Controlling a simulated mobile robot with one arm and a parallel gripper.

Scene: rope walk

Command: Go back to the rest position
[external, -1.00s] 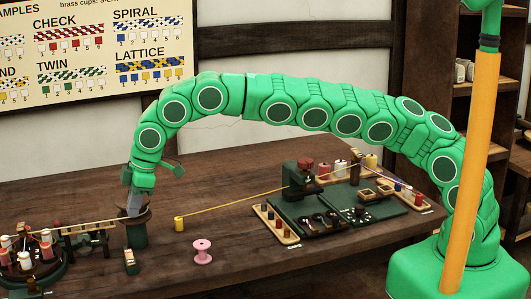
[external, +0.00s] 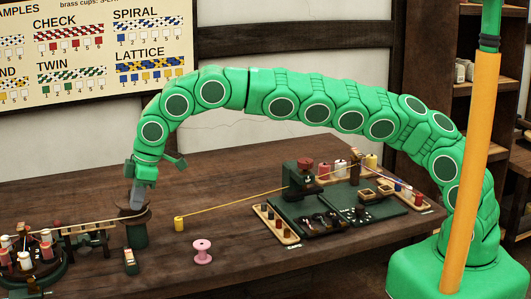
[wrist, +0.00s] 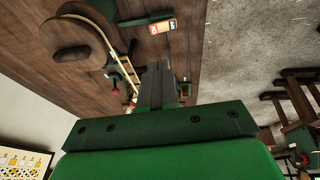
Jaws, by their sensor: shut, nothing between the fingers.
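My gripper (external: 137,207) points down just over the round wooden top of a green post (external: 137,235) on the bench. Its grey fingers are closed together with nothing between them. In the external view the fingertips overlap the round top, and I cannot tell whether they touch it. In the wrist view my gripper (wrist: 157,72) shows as dark fingers pressed together, and the round wooden top (wrist: 85,40) lies to their upper left. My green arm arches across from its base at the right.
A yellow spool (external: 179,223) and a pink spool (external: 202,251) stand right of the post. A small switch box (external: 129,261) stands in front. A round rack of spools (external: 30,255) is at left. A yellow cord (external: 235,204) runs to a green board (external: 340,210).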

